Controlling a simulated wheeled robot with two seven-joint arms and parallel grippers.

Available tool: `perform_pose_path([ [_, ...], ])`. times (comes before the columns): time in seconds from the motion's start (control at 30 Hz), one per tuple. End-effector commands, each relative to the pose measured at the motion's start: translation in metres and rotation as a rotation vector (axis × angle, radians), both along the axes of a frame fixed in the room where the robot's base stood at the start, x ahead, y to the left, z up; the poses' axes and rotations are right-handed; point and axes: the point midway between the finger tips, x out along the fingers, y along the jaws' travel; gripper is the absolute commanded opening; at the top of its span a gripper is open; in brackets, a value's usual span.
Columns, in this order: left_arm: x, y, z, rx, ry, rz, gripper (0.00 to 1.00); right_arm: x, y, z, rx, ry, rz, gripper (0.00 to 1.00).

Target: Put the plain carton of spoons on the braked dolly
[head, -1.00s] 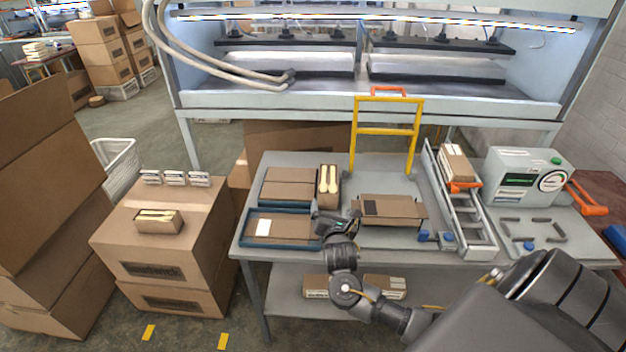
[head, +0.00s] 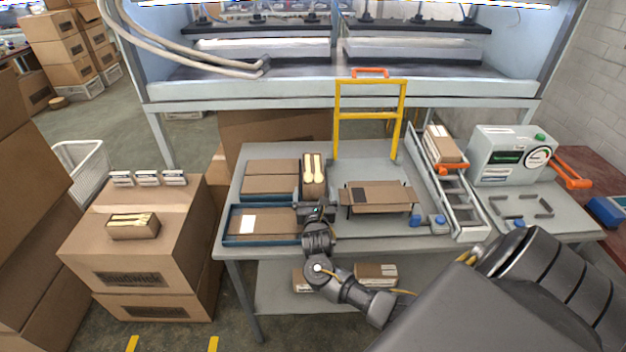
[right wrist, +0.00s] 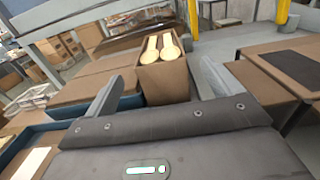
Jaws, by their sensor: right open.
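The plain open carton (head: 313,180) stands upright on the table, with pale wooden spoons showing at its top. My right gripper (head: 317,209) is open just on the near side of it. In the right wrist view the carton (right wrist: 165,82) stands ahead, between the lines of the two spread fingers (right wrist: 155,95), and does not look gripped. A yellow-handled frame (head: 370,115) rises from a grey platform (head: 352,172), which looks like the dolly. I cannot tell its brake state. My left gripper is not in view.
Blue-edged trays with flat brown boxes (head: 270,185) lie left of the carton. A grey rail (head: 462,205) holding another carton (head: 441,145) and a gauge machine (head: 512,155) stand right. Another spoon carton (head: 133,230) sits on stacked boxes at left.

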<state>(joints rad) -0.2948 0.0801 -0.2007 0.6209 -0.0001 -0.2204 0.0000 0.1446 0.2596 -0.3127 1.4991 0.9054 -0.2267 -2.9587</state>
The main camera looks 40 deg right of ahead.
Motion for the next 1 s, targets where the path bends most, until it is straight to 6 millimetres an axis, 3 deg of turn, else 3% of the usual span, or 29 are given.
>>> perform_pose_path([
  [0.27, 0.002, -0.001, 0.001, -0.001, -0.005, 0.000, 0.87, 0.007, -0.007, 0.003, 0.000, -0.004, -0.003, 0.91],
  [0.67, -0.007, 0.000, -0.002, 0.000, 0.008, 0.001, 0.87, 0.051, -0.040, 0.003, 0.000, -0.002, -0.002, 0.91],
  [0.97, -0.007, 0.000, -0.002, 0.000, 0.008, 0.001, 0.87, 0.054, -0.043, 0.003, 0.001, -0.003, -0.002, 0.91],
  [1.0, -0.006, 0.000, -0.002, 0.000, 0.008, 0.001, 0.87, 0.054, -0.042, 0.003, 0.001, -0.003, -0.002, 0.86],
])
